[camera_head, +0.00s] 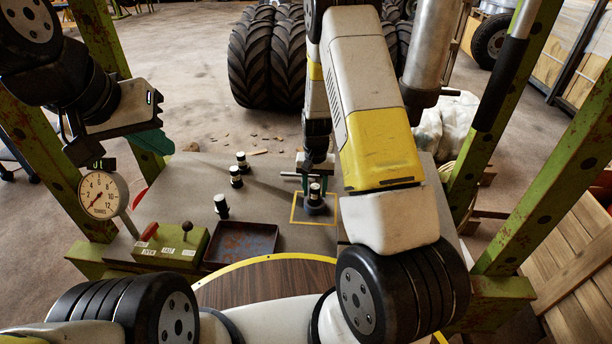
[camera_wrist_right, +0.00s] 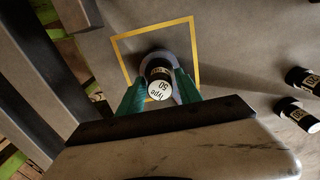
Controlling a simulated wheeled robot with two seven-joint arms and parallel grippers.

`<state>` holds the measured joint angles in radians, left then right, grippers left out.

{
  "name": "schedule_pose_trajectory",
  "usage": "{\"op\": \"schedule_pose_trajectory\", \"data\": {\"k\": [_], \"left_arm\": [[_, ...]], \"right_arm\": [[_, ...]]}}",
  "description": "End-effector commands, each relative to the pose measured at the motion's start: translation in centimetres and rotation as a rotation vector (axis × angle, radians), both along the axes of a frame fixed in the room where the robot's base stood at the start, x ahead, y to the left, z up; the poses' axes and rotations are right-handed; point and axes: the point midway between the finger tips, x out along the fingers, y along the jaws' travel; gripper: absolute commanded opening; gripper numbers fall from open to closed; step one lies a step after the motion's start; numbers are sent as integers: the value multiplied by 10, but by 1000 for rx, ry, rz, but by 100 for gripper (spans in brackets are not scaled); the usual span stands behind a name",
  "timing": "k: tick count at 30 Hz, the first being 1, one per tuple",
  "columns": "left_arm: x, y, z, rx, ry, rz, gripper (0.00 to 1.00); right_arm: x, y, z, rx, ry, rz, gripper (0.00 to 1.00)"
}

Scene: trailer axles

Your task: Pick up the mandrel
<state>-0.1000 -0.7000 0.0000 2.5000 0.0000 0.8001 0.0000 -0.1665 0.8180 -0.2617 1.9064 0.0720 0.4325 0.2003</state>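A black cylindrical mandrel with a white band (camera_head: 314,193) stands upright on a grey seat inside a yellow square outline on the grey bench. In the right wrist view the mandrel (camera_wrist_right: 159,82) shows a white end with "50" on it. My right gripper (camera_head: 312,178) is low over it. In the right wrist view the green fingers of my right gripper (camera_wrist_right: 161,92) are spread on either side of the mandrel; firm contact is not visible.
Similar black cylinders (camera_head: 236,177) stand left of the yellow square. A rusty tray (camera_head: 241,244), a green lever box (camera_head: 172,246) and a round gauge (camera_head: 103,195) are on the left. Green posts (camera_head: 497,120) flank the bench. My right arm covers its right part.

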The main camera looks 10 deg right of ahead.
Motion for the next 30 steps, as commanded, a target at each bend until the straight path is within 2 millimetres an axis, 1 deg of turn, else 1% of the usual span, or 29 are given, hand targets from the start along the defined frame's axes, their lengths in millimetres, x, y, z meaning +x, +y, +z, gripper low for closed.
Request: {"op": "schedule_pose_trajectory", "data": {"k": [1,3,5,6,30], "left_arm": [[0,0,0,0,0,0,0],[0,0,0,0,0,0,0],[0,0,0,0,0,0,0],[0,0,0,0,0,0,0],[0,0,0,0,0,0,0]], "right_arm": [[0,0,0,0,0,0,30],[0,0,0,0,0,0,16],[0,0,0,0,0,0,4],[0,0,0,0,0,0,0],[0,0,1,0,0,0,0]]}}
